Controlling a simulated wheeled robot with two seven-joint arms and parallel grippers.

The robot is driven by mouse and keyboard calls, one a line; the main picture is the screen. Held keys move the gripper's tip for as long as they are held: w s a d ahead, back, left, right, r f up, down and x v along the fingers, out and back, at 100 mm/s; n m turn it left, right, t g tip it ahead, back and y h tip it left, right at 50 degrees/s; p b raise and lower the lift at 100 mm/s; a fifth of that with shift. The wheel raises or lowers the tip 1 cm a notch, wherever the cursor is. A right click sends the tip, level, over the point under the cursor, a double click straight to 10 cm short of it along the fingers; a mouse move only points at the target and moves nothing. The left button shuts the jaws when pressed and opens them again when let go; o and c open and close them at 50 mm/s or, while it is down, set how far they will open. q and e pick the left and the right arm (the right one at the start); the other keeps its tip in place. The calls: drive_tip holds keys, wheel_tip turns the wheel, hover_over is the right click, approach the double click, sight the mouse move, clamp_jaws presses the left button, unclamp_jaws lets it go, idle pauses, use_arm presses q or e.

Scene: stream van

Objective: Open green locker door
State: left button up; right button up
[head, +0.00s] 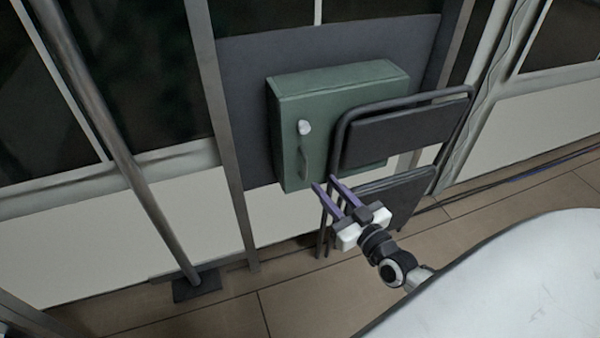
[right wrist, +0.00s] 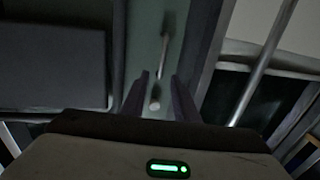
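The green locker (head: 340,110) is mounted on a dark grey panel in the head view, and its door looks shut. A dark green bar handle (head: 304,158) and a round white knob (head: 304,127) are on its front, near the left edge. My right gripper (head: 323,182) is open and empty, just below and to the right of the handle in the picture, with no visible contact. In the right wrist view the handle (right wrist: 164,54) and the white knob (right wrist: 155,106) show ahead, the knob between the two fingers (right wrist: 158,90). My left gripper is not in view.
A black folding chair (head: 392,135) stands in front of the locker's right part, close to my right gripper. A metal pole (head: 125,150) on a dark base rises at the left. A white rounded surface (head: 490,285) fills the lower right. Floor (head: 215,320) shows at bottom left.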

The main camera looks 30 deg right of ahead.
sight(306, 166)
drive_tip(key=w+b, duration=0.1)
drive_tip(key=w, duration=0.7)
drive_tip(key=shift+c, duration=0.2)
clamp_jaws()
